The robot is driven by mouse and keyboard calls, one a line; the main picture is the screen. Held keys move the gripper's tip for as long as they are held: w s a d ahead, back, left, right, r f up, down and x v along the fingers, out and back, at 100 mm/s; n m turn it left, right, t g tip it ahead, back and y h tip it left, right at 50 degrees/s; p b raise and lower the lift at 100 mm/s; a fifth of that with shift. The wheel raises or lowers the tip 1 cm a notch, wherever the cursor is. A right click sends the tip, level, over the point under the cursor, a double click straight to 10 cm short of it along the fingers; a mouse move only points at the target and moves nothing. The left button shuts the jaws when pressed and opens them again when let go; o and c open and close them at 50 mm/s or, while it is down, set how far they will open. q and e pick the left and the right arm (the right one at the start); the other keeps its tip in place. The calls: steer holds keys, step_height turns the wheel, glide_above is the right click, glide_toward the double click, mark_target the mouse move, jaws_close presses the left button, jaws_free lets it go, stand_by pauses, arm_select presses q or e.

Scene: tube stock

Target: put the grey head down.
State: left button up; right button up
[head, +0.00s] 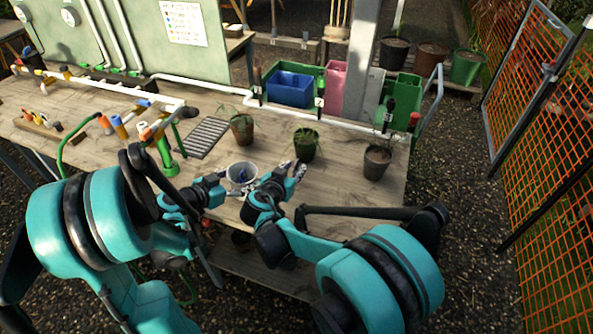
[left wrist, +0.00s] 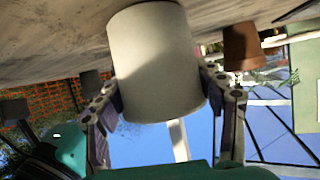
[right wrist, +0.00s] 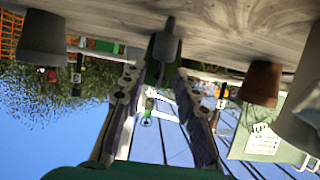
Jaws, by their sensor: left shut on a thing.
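My left gripper (left wrist: 160,92) is shut on a pale grey-white cup (left wrist: 155,60), one finger on each side of it. In the head view the cup (head: 242,173) is upright at the bench's front edge, with something blue inside. My right gripper (right wrist: 155,78) has its fingers apart. A small grey head (right wrist: 167,47) with a narrower end towards the bench shows between and just beyond its fingertips. I cannot tell whether that narrow end touches the bench. In the head view my right gripper (head: 292,170) is low over the bench, right of the cup; the grey head cannot be made out there.
Beyond my right gripper stands a dark potted plant (head: 306,146), with a brown pot (head: 242,130) to the left and a grey pot (head: 377,163) to the right. A slatted grey rack (head: 207,138) and white pipework (head: 120,88) lie further left. The bench's right front is clear.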

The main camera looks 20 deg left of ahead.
mark_target(297, 169)
steer(key=shift+x, duration=1.5)
steer(key=shift+s, duration=0.1)
steer(key=c, duration=0.7)
step_height(297, 169, up, 10)
